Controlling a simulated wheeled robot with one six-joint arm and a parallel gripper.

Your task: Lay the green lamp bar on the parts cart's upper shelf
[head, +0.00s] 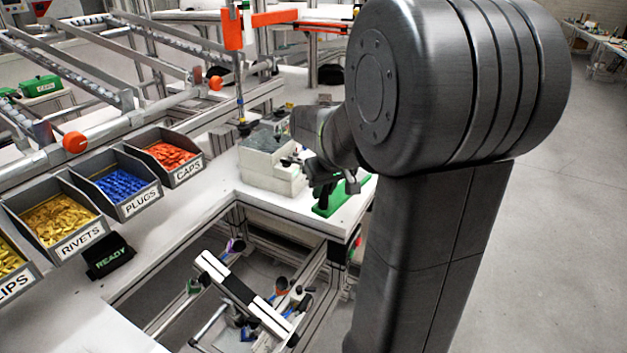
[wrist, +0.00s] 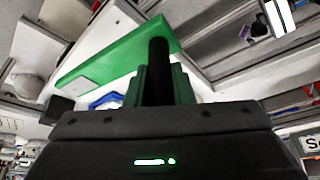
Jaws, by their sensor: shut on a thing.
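The green lamp bar (head: 333,207) is a long flat green piece at the corner of the white bench, below my gripper (head: 328,178) in the head view. In the wrist view the bar (wrist: 125,52) runs slantwise just beyond my fingers. My gripper (wrist: 158,85) is shut, with a black upright post between its dark green fingers. The post appears to belong to the bar, but the join is hidden. I cannot tell whether the bar touches the bench or hangs just above it. I cannot make out the parts cart or its upper shelf.
A grey-white box fixture (head: 272,172) stands on the white bench (head: 215,210), left of my gripper. Bins of caps (head: 172,157), plugs (head: 122,184) and rivets (head: 58,222) line the bench. A black-and-white bar (head: 243,291) lies low in front. Open floor (head: 560,190) is at right.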

